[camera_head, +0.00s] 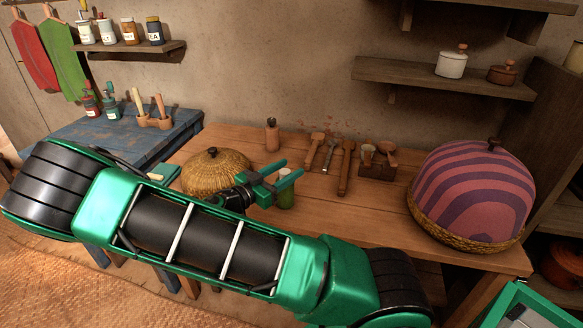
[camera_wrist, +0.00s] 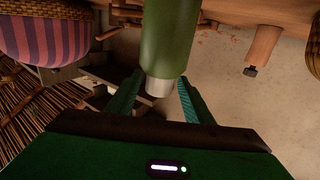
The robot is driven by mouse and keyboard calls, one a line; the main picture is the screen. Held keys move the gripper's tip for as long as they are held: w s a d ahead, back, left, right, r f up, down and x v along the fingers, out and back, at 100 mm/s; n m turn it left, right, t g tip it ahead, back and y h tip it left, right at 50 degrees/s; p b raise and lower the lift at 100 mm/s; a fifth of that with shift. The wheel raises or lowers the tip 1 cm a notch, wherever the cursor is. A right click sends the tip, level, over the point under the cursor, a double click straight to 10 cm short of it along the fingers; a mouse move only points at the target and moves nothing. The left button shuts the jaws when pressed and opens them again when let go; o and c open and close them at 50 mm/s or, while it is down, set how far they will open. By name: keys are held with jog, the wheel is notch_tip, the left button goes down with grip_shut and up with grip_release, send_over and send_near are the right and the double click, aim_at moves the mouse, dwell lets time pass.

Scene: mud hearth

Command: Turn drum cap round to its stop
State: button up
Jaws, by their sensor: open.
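A green upright cylinder (camera_head: 287,198), which looks like the drum, stands on the wooden table just beyond my gripper. In the wrist view the green cylinder (camera_wrist: 167,40) appears upside down, with a short pale end piece (camera_wrist: 159,88) that looks like its cap. My gripper (camera_head: 293,169) is open, and its fingers partly hide the cylinder's top in the head view. In the wrist view my gripper (camera_wrist: 159,79) has one finger on each side of the pale cap. Gaps show between the cap and both fingers. Any mark or stop on the cap is not visible.
A woven dome basket (camera_head: 213,172) stands left of the cylinder. A striped dome cover (camera_head: 474,190) fills the table's right end. Some bare tabletop (camera_head: 350,220) lies between.

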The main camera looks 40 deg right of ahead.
jog(key=shift+w+d, duration=0.2)
jog(key=shift+d, duration=1.25)
jog(key=c, duration=1.1)
jog(key=shift+s+m+g, duration=0.1)
jog(key=shift+m+g, duration=0.2)
jog(key=shift+g, duration=0.2)
jog(key=shift+s+a+m+g+y, duration=0.15)
jog(key=shift+s+m+g+y, duration=0.4)
jog(key=shift+m+g, duration=1.25)
jog(key=shift+s+a+m+g+y, duration=0.25)
jog(key=shift+m+g+y, duration=0.6)
jog(key=shift+g, duration=1.55)
jog(key=shift+s+a+m+g+y, duration=0.1)
jog(key=shift+s+m+g+y, duration=0.35)
jog(key=shift+m+g, duration=1.45)
jog(key=shift+s+g, duration=0.1)
jog(key=shift+g, duration=0.3)
